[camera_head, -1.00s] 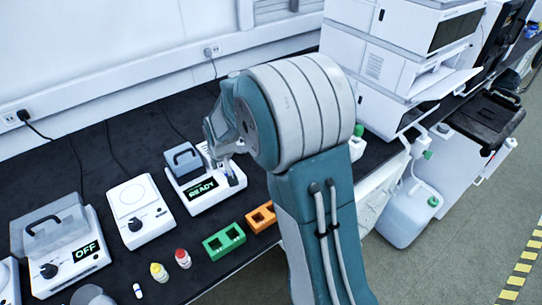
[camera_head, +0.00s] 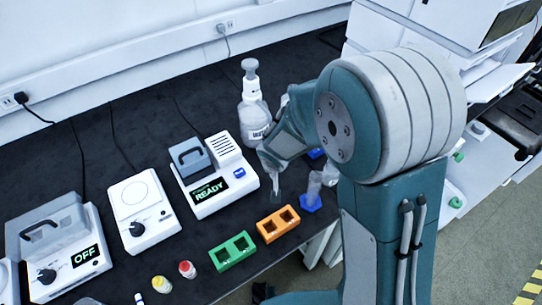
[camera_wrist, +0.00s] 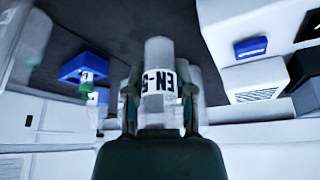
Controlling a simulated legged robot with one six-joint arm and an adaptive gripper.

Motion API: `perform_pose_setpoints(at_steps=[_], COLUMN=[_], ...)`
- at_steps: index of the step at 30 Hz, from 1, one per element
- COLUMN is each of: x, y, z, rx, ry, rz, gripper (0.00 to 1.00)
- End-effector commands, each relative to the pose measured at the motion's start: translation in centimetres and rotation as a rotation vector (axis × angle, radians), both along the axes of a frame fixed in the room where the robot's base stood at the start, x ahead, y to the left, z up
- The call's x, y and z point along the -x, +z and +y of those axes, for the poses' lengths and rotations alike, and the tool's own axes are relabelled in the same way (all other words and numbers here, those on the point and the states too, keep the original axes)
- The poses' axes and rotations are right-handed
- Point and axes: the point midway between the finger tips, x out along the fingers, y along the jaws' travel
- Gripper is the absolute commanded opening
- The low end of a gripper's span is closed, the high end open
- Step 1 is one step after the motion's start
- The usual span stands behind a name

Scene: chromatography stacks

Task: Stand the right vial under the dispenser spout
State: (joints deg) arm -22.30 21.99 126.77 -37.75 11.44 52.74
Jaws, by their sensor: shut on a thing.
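My gripper (camera_wrist: 158,100) is shut on a pale vial (camera_wrist: 158,52) with a white label and dark lettering, seen between the fingers in the wrist view. In the head view my gripper (camera_head: 275,182) hangs near the table, right of the white READY device (camera_head: 215,190). The vial is hard to make out there. A clear dispenser bottle (camera_head: 252,118) with a grey pump top stands behind and left of my gripper. I cannot tell its spout clearly. The vial is not seen standing under it.
A blue stand (camera_head: 311,203) holding a clear vessel is right of my gripper; another blue piece (camera_head: 316,153) sits behind. Orange (camera_head: 277,224) and green (camera_head: 232,250) racks are in front. Yellow-labelled (camera_head: 161,284) and red-capped (camera_head: 187,269) vials stand at the front left.

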Motion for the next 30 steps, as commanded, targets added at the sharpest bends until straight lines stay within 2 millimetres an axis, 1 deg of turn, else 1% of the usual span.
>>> perform_pose_setpoints(at_steps=[2, 4, 15, 18, 23, 27, 30], x=[-0.1, -0.9, -8.2, -9.7, -11.0, -12.7, -13.5], y=[-0.3, -0.8, -4.6, -5.4, -6.0, -7.2, -8.0], z=[0.3, 0.4, 0.9, 1.0, 1.1, 1.2, 1.3], rx=[-0.002, -0.003, -0.003, -0.004, -0.003, -0.002, -0.002], ry=[0.003, 0.001, -0.002, -0.002, 0.0, -0.001, 0.0], rz=[0.001, 0.002, 0.001, 0.001, 0.0, 0.002, 0.001], gripper=[0.05, 0.05, 0.05, 0.05, 0.05, 0.05, 0.05])
